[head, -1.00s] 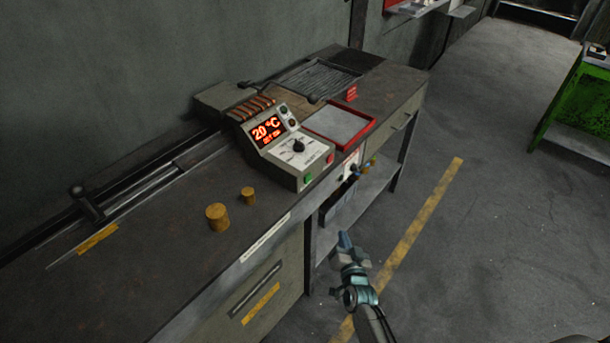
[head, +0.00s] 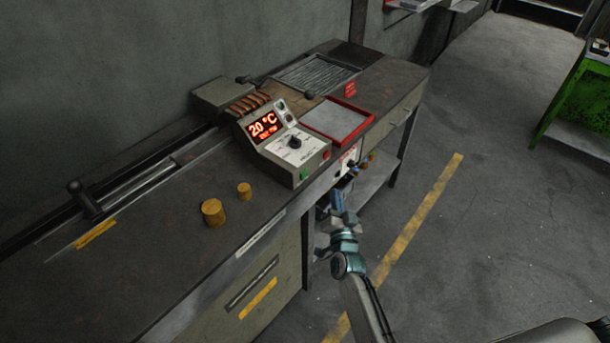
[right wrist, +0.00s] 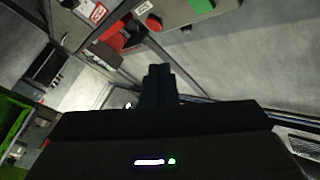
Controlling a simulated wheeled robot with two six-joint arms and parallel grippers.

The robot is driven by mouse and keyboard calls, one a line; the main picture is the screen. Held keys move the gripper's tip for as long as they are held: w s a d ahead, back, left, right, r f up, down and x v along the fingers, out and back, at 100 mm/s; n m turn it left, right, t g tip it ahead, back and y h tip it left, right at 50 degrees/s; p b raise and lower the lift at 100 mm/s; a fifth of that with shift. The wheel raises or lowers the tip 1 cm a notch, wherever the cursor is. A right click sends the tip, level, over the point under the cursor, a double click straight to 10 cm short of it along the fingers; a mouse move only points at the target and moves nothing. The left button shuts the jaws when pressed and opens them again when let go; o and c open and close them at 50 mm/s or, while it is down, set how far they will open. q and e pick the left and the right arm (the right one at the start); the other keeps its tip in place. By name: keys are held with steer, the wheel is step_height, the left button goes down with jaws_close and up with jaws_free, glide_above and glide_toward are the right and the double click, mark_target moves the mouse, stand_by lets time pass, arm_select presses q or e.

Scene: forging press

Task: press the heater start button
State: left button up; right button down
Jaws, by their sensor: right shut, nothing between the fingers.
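The heater control box (head: 285,145) sits on the bench, with a lit red display (head: 263,128) reading 20 °C and a dial on its sloped face. On its front face are a green button (head: 304,175) at the left and a red button (head: 326,154) at the right. In the right wrist view the green button (right wrist: 201,5) and red button (right wrist: 153,23) show at the top. My right gripper (head: 337,198) is shut and empty, in front of the bench edge, below and right of the green button and apart from it. My left gripper is not in view.
A red-rimmed tray (head: 365,131) lies right of the box. A lower shelf (head: 372,190) is under the bench. The floor at right is clear up to a green cart (head: 575,100).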

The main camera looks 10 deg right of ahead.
mark_target(304, 175)
steer(key=w+a+b, duration=0.1)
steer(key=w+a, duration=0.4)
steer(key=w, duration=0.1)
steer(key=shift+w, duration=0.15)
steer(key=shift+w, duration=0.15)
stand_by(1.9)
steer(key=shift+w+a, duration=0.2)
steer(key=shift+a, duration=0.05)
steer(key=shift+w+a, duration=0.2)
steer(key=shift+w, duration=0.1)
stand_by(0.7)
stand_by(0.4)
steer(key=shift+s+d, duration=0.5)
steer(key=shift+s, duration=0.15)
steer(key=shift+s, duration=0.1)
